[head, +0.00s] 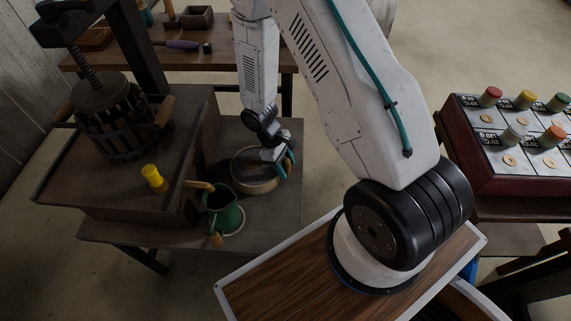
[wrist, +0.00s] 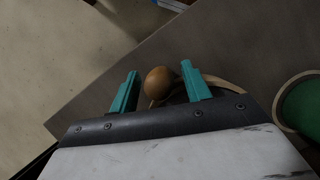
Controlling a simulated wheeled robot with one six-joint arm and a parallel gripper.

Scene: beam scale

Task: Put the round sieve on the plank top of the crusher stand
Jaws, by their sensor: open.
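The round sieve (head: 236,170), a shallow pan with a tan rim, sits on the low table to the right of the crusher stand. The crusher stand's plank top (head: 85,187) is at the left, higher than that table. My gripper (head: 286,166) is open at the sieve's right side, its teal fingers apart. In the wrist view my gripper (wrist: 160,90) has a round wooden knob (wrist: 158,82) showing between the fingers. Part of the sieve's curved rim (wrist: 216,81) shows behind the right finger. I cannot tell whether either finger touches the sieve.
A slatted press (head: 110,115) and a yellow-topped object (head: 153,177) stand on the plank top; its front left is clear. A green jug (head: 226,217) stands close to the sieve. A back bench (head: 220,62) holds tools. A button panel (head: 515,145) is at the right.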

